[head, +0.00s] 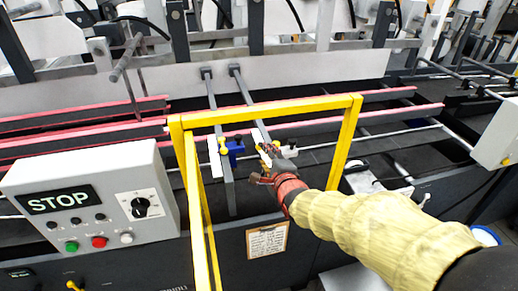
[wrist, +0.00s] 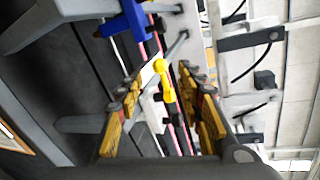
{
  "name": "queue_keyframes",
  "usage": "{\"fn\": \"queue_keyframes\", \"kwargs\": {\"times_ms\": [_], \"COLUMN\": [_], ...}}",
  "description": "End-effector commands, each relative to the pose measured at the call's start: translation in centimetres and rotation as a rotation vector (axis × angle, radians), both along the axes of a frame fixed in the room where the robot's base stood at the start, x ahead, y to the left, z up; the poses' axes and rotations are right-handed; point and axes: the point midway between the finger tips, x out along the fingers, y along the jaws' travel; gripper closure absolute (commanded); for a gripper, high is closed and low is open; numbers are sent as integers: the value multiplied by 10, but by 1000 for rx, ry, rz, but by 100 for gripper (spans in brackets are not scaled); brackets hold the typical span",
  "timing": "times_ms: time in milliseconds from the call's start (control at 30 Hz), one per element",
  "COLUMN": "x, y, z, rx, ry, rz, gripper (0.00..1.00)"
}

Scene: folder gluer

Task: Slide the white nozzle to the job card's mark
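The white nozzle (head: 289,150) sits on the right grey rail inside the yellow guard frame, partly hidden by my gripper in the head view. In the wrist view its white body (wrist: 152,112) shows behind a yellow knob (wrist: 164,80). My gripper (head: 264,163) is at the nozzle. In the wrist view my gripper (wrist: 158,84) has its fingers apart on either side of the yellow knob, with gaps visible. The job card (head: 267,241) hangs on the machine's front panel; its writing is too small to read. A white strip (head: 261,134) lies along the right rail.
A blue nozzle (head: 235,148) sits on the left rail, close by. The yellow guard frame (head: 265,108) surrounds the arm's reach above and at the sides. A control box (head: 95,205) with a STOP display stands at left. Red-edged belts (head: 90,137) run behind.

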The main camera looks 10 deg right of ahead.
Motion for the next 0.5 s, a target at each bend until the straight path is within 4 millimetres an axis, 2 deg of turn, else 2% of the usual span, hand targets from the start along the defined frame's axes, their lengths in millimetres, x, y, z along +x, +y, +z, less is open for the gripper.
{"fn": "queue_keyframes", "kwargs": {"times_ms": [167,500], "x": [14,60], "y": [0,2], "z": [-6,-19], "rx": [12,10], "ry": [4,5], "rz": [-4,-3], "gripper": [63,63]}}
